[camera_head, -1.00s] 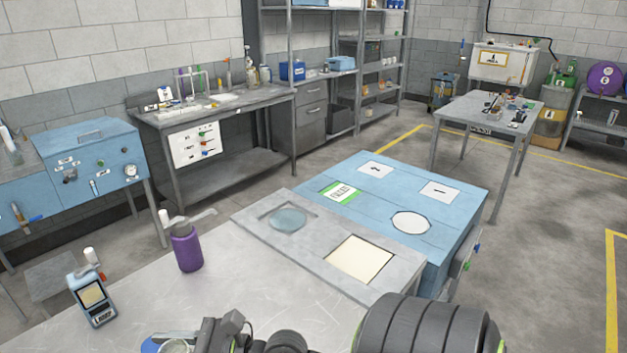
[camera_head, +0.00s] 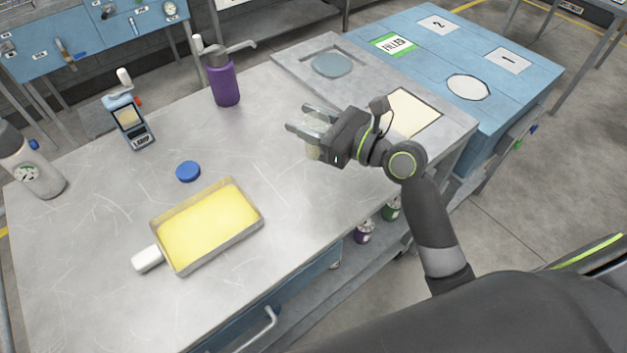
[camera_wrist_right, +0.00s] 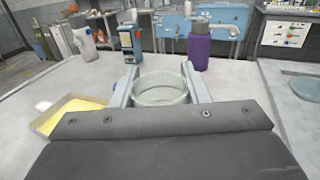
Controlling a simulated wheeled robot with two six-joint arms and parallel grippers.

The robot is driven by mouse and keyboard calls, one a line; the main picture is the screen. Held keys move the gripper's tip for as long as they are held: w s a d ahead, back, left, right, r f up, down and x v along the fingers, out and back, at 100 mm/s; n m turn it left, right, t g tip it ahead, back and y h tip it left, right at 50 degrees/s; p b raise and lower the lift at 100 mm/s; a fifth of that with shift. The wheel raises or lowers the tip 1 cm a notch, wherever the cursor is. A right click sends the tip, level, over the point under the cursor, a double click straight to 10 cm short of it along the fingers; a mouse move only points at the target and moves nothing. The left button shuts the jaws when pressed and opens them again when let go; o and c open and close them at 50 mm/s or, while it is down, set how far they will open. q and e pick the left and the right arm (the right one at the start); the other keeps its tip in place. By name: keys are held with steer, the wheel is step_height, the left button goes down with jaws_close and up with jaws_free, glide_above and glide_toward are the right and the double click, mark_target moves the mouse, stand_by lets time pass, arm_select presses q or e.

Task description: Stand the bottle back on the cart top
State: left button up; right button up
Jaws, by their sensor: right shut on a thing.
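A clear glass bottle (camera_head: 313,152) with a wide open mouth is between the fingers of my right gripper (camera_head: 304,122), which is shut on it. In the right wrist view its round rim (camera_wrist_right: 160,88) shows between the two fingers, and it looks about upright. It is over the bare right part of the grey cart top (camera_head: 250,150). I cannot tell whether its base touches the surface; the gripper hides much of it. A blue cap (camera_head: 188,171) lies on the cart top to the left. My left gripper is not in view.
A tray of yellow liquid (camera_head: 208,224) with a white handle lies front left. A purple pump bottle (camera_head: 223,80), a blue handheld device (camera_head: 128,120) and a grey bottle (camera_head: 32,165) stand along the far and left edges. A blue cabinet (camera_head: 500,45) adjoins at the right.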

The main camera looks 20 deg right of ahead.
steer(key=shift+w+a, duration=0.4)
steer(key=shift+w, duration=0.1)
steer(key=shift+w+a+f, duration=0.1)
steer(key=shift+w+a, duration=0.1)
steer(key=shift+n+g+y, duration=0.3)
step_height(320, 180, down, 10)
steer(key=b, duration=0.3)
steer(key=shift+r, duration=0.25)
steer(key=shift+f, duration=0.15)
steer(key=o, duration=1)
